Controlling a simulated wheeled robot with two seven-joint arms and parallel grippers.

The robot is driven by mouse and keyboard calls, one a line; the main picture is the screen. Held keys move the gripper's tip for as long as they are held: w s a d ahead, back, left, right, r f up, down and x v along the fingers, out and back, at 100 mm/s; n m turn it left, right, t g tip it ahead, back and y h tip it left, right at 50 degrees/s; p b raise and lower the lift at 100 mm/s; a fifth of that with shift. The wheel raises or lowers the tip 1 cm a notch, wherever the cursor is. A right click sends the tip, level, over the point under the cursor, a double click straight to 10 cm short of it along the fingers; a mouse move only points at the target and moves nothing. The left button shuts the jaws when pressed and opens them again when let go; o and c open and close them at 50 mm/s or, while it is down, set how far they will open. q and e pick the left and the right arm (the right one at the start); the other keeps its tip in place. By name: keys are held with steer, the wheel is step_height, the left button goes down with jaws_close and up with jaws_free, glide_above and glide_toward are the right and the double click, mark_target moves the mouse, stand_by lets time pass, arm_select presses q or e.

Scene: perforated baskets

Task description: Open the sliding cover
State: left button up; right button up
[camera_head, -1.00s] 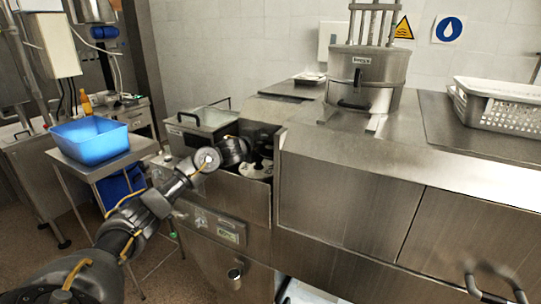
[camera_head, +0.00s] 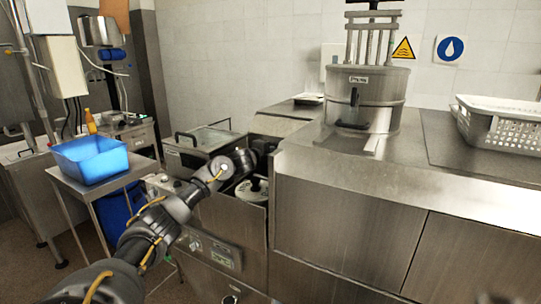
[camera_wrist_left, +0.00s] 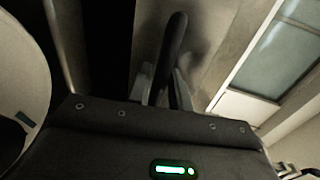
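My left arm comes in from the left in the head view, and my left gripper (camera_head: 266,148) is at the steel edge beside an open well (camera_head: 250,188). The wrist view shows a black bar handle (camera_wrist_left: 177,48) between the two grey fingers (camera_wrist_left: 165,88), which sit close on both sides of it. A steel surface (camera_head: 281,126) lies just behind the gripper; I cannot tell for certain whether it is the sliding cover. The gripper hides the handle in the head view.
A round steel pot (camera_head: 365,98) stands on the counter behind, with a white perforated basket (camera_head: 503,123) to its right. A lidded steel box (camera_head: 200,142) is left of the well. A blue bin (camera_head: 90,158) stands on a side table at left.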

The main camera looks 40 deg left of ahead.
arm_select(q)
steer(key=shift+o, duration=1.2)
steer(key=shift+d, duration=0.1)
steer(key=shift+s, duration=0.4)
steer(key=b+v, duration=0.3)
steer(key=v, duration=0.7)
steer(key=shift+r, duration=0.1)
